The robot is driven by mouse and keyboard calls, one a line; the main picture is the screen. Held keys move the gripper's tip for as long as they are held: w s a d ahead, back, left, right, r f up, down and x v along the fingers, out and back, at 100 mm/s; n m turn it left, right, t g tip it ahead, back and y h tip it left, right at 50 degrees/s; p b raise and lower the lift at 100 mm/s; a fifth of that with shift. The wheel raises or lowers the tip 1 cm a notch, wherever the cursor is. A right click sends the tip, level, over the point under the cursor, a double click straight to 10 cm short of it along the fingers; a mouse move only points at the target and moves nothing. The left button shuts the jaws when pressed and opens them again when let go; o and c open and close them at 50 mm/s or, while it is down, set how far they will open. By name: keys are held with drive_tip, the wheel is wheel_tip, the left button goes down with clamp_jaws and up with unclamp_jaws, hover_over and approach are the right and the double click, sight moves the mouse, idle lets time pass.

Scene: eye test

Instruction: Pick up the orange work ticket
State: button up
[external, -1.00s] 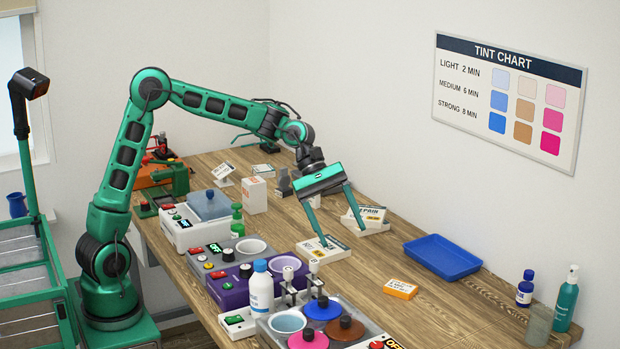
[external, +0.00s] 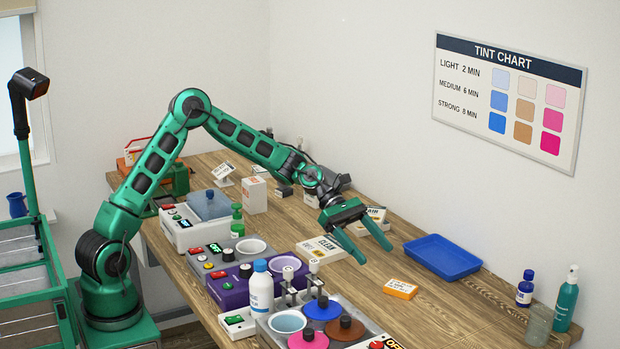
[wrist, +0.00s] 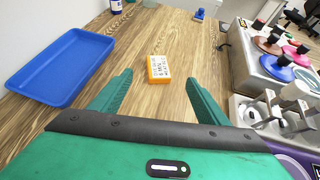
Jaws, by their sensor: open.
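The orange work ticket (external: 400,289) is a small flat block with an orange edge and a white printed top. It lies on the wooden bench in front of the blue tray. In the wrist view the ticket (wrist: 159,69) lies ahead of my gripper (wrist: 158,88), roughly centred between the two fingers and beyond their tips. My gripper (external: 377,250) is open and empty, tilted down above the bench, to the left of the ticket and apart from it in the external view. Nothing hides the ticket.
The blue tray (external: 466,262) lies behind the ticket. White labelled blocks, one reading CLEAN (external: 325,247), lie near my gripper. A tinting unit with coloured lids (external: 322,307) stands at the front. Bottles (external: 566,300) and a cup (external: 538,325) stand at the right. Bench around the ticket is bare.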

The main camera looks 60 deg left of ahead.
sight(400, 285)
drive_tip(key=shift+d+f, duration=0.2)
drive_tip(key=shift+f, duration=0.35)
drive_tip(key=shift+x, duration=5.15)
drive_tip(key=shift+w+f, duration=0.1)
drive_tip(key=shift+w, duration=0.05)
drive_tip(key=c, duration=1.3)
